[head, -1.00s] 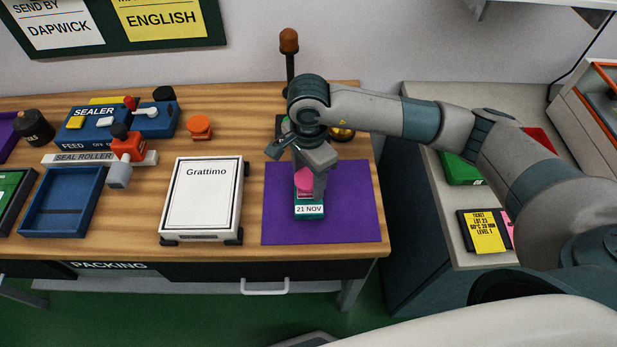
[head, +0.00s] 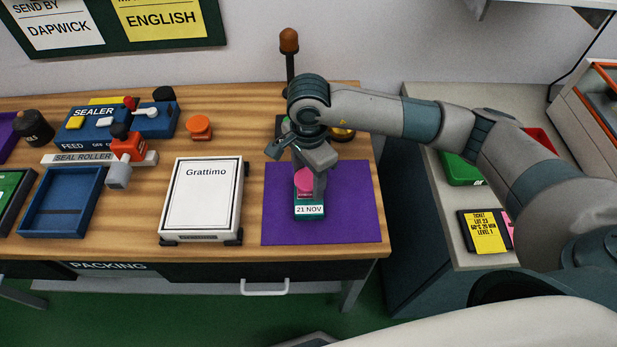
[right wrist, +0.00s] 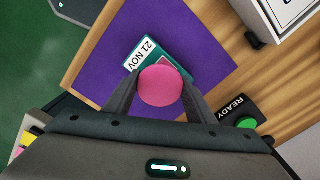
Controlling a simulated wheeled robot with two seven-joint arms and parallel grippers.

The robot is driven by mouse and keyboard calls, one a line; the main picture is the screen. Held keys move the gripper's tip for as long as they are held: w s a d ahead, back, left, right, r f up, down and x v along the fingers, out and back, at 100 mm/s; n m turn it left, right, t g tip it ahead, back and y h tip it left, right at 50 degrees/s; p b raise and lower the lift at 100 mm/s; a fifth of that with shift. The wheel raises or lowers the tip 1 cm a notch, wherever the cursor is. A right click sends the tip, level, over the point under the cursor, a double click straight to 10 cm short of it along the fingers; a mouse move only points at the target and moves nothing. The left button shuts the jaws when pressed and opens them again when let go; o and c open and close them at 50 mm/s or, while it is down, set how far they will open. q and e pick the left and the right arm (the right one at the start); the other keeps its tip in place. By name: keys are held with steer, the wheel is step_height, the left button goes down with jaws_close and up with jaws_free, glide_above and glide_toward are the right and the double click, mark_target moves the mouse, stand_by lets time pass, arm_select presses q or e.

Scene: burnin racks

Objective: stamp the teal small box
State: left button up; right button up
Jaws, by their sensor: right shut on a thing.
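The teal small box (head: 309,217) lies on the purple mat (head: 353,213) at the right end of the table, with a white "21 NOV" label (head: 309,210) on it. It also shows in the right wrist view (right wrist: 146,50). My right gripper (head: 306,183) points down over the box. It is shut on a pink round-topped stamp (right wrist: 160,86), which shows in the head view (head: 304,182) at the far part of the box. The stamp's underside is hidden, so I cannot tell whether it touches the box. My left gripper is not in view.
A white "Grattimo" panel (head: 204,200) in a holder stands left of the mat. The blue sealer (head: 118,122), a blue tray (head: 63,203) and an orange knob (head: 199,126) lie farther left. A green "READY" button (right wrist: 246,122) is near my right gripper.

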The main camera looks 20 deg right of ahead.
stand_by(0.5)
steer(key=shift+r+p, duration=1.05)
steer(key=shift+r, duration=2.4)
